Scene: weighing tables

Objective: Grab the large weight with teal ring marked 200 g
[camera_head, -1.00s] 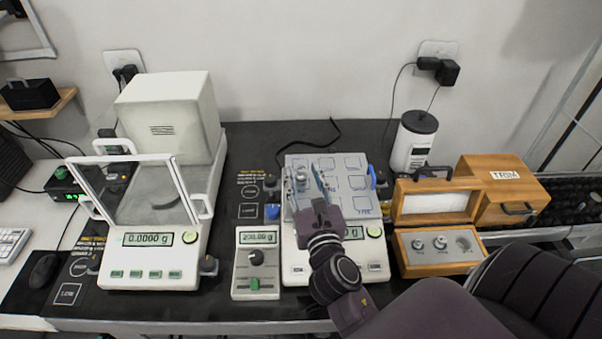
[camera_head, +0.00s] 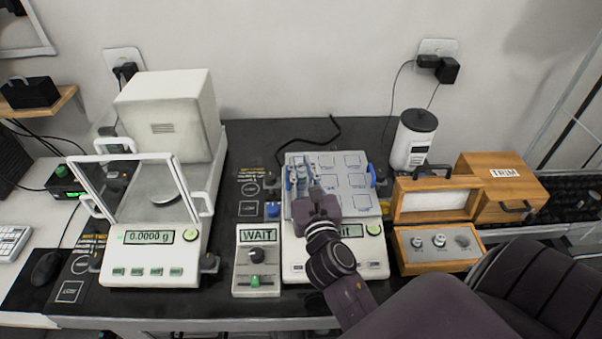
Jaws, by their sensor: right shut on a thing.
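My right gripper (camera_head: 303,175) is over the left part of the tray on the middle balance, its arm coming in from the lower right. It is shut on a grey metal weight (camera_head: 301,178), which the fingers mostly hide. Its ring colour and mark are too small to read, and I cannot tell whether it is clear of the tray (camera_head: 357,201). My left gripper is not in view.
A small display box (camera_head: 256,265) reads WAIT. On the left stands a balance with a glass-doored chamber (camera_head: 150,238) reading 0.0000 g. An open wooden box (camera_head: 438,266) with metal weights lies right, beside a TRIM box (camera_head: 507,190). A white canister (camera_head: 411,145) stands behind.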

